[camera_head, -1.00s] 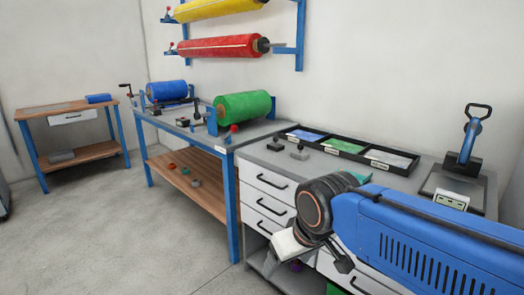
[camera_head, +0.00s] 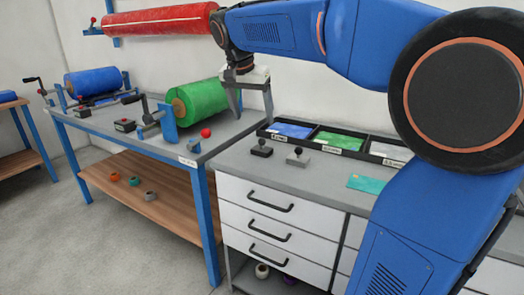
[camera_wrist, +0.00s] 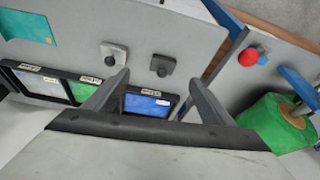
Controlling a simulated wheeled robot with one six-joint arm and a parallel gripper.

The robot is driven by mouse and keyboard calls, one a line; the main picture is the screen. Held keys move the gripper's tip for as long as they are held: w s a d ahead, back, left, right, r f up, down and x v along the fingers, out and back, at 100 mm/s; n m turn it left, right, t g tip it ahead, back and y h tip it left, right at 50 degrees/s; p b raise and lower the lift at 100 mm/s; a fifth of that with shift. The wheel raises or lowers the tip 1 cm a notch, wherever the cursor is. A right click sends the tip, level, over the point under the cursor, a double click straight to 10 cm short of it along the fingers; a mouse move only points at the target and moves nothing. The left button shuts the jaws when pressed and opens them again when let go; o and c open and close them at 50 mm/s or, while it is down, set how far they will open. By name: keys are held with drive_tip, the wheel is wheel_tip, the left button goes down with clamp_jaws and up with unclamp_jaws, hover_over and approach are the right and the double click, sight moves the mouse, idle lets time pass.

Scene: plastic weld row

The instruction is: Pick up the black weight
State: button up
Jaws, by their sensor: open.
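The black weight (camera_head: 262,148), a small dark block with a round knob, stands on the grey top of the drawer bench near its left edge. It also shows in the wrist view (camera_wrist: 163,65), just beyond and between my fingertips. A similar grey weight (camera_head: 298,157) stands to its right and shows in the wrist view too (camera_wrist: 113,53). My gripper (camera_head: 254,115) is open and empty, pointing down above and behind the black weight, near the tray. Its two fingers spread apart in the wrist view (camera_wrist: 160,77). Nothing hides the black weight.
A black tray (camera_head: 351,154) with blue, green and white compartments lies behind the weights. A teal card (camera_head: 367,184) lies to the right. At the left, a blue-legged table carries a green roll (camera_head: 203,102), a red knob (camera_head: 206,133) and a blue roll (camera_head: 93,83).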

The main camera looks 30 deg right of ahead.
drive_tip(key=w+r+m, duration=0.1)
drive_tip(key=w, duration=0.2)
approach(260, 142)
drive_tip(key=x, duration=0.4)
drive_tip(key=w+x, duration=0.1)
drive_tip(key=x, duration=0.1)
drive_tip(key=shift+a, duration=0.2)
drive_tip(key=x, duration=0.2)
drive_tip(key=s+x, duration=0.1)
drive_tip(key=x, duration=0.1)
drive_tip(key=shift+d+f, duration=0.15)
drive_tip(key=shift+d, duration=0.05)
drive_tip(key=shift+w+d+f+h, duration=0.2)
drive_tip(key=shift+f+h, duration=0.1)
drive_tip(key=shift+f, duration=0.3)
drive_tip(key=shift+r, duration=0.1)
drive_tip(key=c, duration=1.7)
